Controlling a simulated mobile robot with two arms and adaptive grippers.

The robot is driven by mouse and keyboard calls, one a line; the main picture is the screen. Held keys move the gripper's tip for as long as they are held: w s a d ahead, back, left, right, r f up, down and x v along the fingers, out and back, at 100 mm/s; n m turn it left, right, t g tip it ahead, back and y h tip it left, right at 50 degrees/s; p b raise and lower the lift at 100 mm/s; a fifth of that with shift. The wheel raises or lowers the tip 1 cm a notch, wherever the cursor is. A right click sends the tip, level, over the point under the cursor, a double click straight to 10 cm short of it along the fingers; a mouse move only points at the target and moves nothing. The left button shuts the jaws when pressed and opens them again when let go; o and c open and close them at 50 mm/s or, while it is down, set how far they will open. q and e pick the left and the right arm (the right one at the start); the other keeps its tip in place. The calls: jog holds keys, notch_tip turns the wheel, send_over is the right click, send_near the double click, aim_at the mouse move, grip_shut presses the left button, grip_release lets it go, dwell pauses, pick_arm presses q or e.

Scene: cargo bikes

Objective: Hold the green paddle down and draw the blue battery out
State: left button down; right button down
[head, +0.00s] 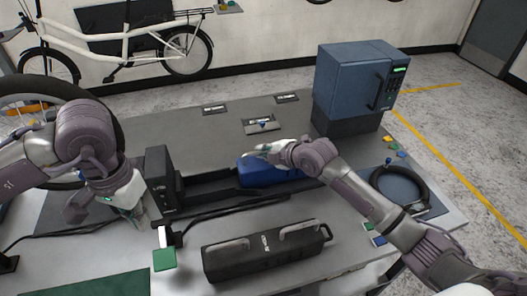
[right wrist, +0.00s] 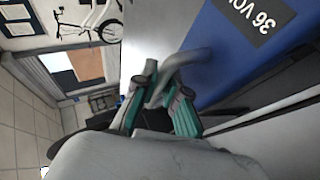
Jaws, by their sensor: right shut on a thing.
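The blue battery (head: 258,178) sits in a long black dock (head: 208,188) in the middle of the bench. In the right wrist view the battery (right wrist: 222,62) shows a "36 VO" label and a grey handle (right wrist: 188,62). My right gripper (head: 258,152) is at the battery's top; in the wrist view its green-padded fingers (right wrist: 162,108) are shut on the handle. The green paddle (head: 164,259) is a square plate in front of the dock's left end. My left gripper (head: 136,208) hangs above and left of the paddle, apparently apart from it; its finger opening is unclear.
A blue cabinet (head: 352,85) stands at the back right. A black ring-shaped lock (head: 398,190) lies at the right. The back of the bench is mostly clear.

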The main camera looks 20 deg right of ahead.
jog(key=shift+w+r, duration=0.1)
jog(key=shift+r, duration=0.2)
jog(key=c, duration=1.2)
grip_release()
jog(key=shift+o, duration=0.2)
jog(key=shift+f, duration=0.1)
